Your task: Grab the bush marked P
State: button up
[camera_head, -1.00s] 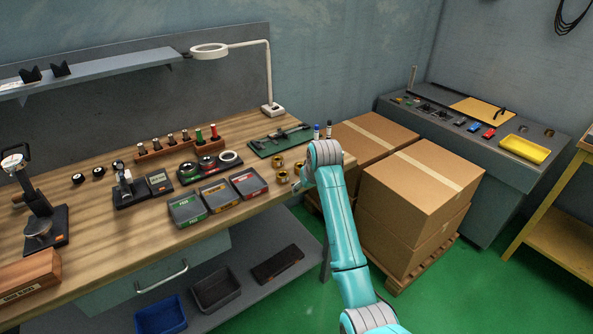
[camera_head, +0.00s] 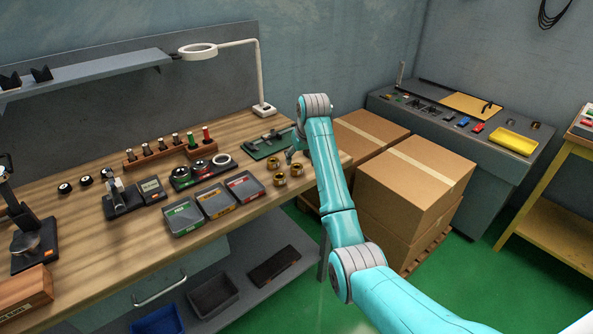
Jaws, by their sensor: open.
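Several small brass bushes stand near the right end of the wooden bench: one at the back (camera_head: 273,162), one at the front (camera_head: 279,180), one at the right (camera_head: 296,169). They are too small for me to read any letter, so I cannot tell which one is marked P. My gripper (camera_head: 291,158) is above the bench by the bushes, partly hidden behind my arm's wrist. It is open and apart from them as far as I can see.
Three bins, green (camera_head: 184,217), orange (camera_head: 216,202) and red (camera_head: 245,187), stand left of the bushes. A green fixture plate (camera_head: 265,147) lies behind them. The lamp (camera_head: 264,110) stands at the back. Cardboard boxes (camera_head: 415,190) stand right of the bench.

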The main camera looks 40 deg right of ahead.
aim_at(297, 164)
jog(key=shift+x, duration=2.6)
jog(key=shift+w+a, duration=0.1)
grip_shut()
